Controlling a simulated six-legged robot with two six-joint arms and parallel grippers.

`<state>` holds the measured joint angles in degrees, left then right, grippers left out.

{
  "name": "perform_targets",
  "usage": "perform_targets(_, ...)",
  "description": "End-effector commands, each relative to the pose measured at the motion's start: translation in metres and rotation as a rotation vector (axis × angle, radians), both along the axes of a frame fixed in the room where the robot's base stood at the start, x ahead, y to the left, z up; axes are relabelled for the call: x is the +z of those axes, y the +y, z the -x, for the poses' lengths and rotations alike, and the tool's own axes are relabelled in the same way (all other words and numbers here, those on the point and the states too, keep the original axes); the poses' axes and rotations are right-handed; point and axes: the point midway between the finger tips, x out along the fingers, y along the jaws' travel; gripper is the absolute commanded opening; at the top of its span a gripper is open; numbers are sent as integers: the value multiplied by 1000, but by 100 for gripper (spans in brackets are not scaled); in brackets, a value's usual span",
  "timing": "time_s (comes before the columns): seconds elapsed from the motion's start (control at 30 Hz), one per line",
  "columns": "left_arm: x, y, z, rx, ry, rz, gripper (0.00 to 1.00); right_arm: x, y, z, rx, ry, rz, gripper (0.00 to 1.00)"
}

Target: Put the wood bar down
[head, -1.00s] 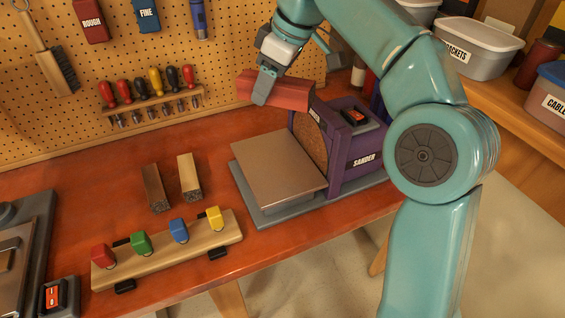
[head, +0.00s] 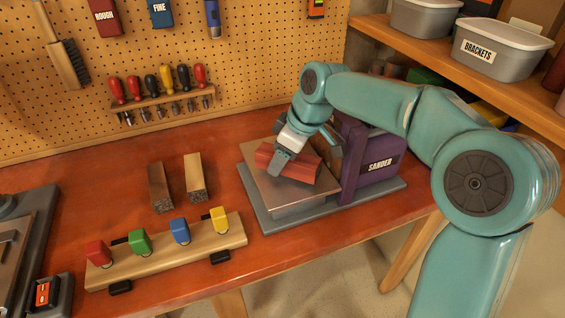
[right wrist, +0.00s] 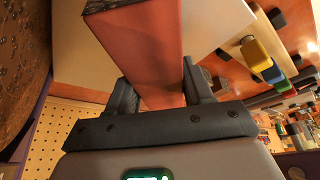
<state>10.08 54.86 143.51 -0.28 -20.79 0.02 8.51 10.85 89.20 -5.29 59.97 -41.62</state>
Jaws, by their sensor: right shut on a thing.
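The reddish wood bar (head: 304,171) is in my right gripper (head: 281,163), over the flat metal table (head: 272,195) of the purple sander (head: 372,172). I cannot tell whether the bar touches that table or is just above it. In the right wrist view, the fingers of my right gripper (right wrist: 160,92) close on both sides of the bar (right wrist: 146,45), which has a dark end. The sander's disc is mostly hidden behind my right arm. My left gripper is not in view.
A dark bar (head: 159,188) and a pale bar (head: 194,177) lie on the red-brown bench (head: 95,200). In front is a wooden strip (head: 165,254) with red, green, blue and yellow blocks.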

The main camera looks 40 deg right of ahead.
Motion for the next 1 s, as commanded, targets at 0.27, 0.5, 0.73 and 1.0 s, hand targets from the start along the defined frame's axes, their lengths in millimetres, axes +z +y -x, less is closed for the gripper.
perform_targets(0.27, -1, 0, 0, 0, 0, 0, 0, -13, -1, -1, -1, -1, 0, 15)
perform_targets(0.5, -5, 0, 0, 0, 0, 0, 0, -17, -1, 0, -1, -1, -1, 54)
perform_targets(0.73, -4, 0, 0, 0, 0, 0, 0, -16, -1, 0, 1, 2, -1, 77)
perform_targets(1.0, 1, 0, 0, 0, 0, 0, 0, 6, -5, 5, -2, -3, 0, 77)
